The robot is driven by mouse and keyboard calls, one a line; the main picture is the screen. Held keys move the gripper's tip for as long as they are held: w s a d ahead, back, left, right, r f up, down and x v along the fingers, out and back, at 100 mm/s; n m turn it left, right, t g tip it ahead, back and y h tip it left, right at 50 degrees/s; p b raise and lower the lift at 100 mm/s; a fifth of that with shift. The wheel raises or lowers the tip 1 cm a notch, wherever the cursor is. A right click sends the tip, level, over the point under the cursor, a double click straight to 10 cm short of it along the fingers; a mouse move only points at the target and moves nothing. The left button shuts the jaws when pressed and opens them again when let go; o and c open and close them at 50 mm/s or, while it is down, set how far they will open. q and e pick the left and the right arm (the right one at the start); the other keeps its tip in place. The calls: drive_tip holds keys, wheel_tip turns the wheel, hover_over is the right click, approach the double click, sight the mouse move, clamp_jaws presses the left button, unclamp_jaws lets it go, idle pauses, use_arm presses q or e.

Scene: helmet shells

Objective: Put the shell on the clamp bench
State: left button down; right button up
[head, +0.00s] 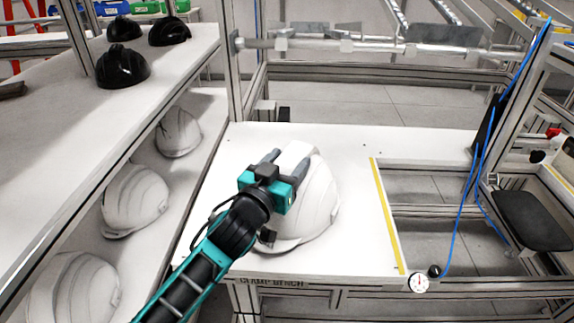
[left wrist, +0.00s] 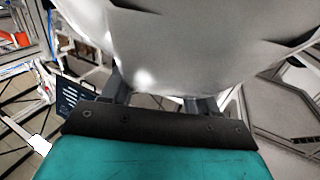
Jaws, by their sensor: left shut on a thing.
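A white helmet shell (head: 318,205) is at the left part of the white clamp bench (head: 345,255), which carries the label "CLAMP BENCH" on its front edge. My left gripper (head: 281,163) is shut on the shell at its upper left side and hides part of it. In the left wrist view the shell (left wrist: 200,45) fills the top, with the two fingers (left wrist: 155,103) against it. The shell looks upright and at or just above the bench top; I cannot tell whether it touches. My right gripper is not in view.
Several white shells (head: 134,199) stand on the lower shelf at the left. Black shells (head: 122,66) stand on the upper shelf. A yellow strip (head: 386,215) marks the bench's right side. A metal clamp bar (head: 380,47) crosses above the back. A blue cable (head: 466,195) hangs at right.

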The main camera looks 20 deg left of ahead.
use_arm(q)
drive_tip(key=shift+r, duration=0.1)
drive_tip(key=shift+c, duration=1.4)
unclamp_jaws()
drive_tip(key=shift+f, duration=0.2)
drive_tip(key=shift+r, duration=0.1)
drive_tip(key=shift+s, duration=0.15)
drive_tip(key=s+a, duration=0.1)
drive_tip(key=s, duration=1)
drive_tip(key=shift+s+a, duration=0.2)
drive_tip(key=shift+s, duration=0.15)
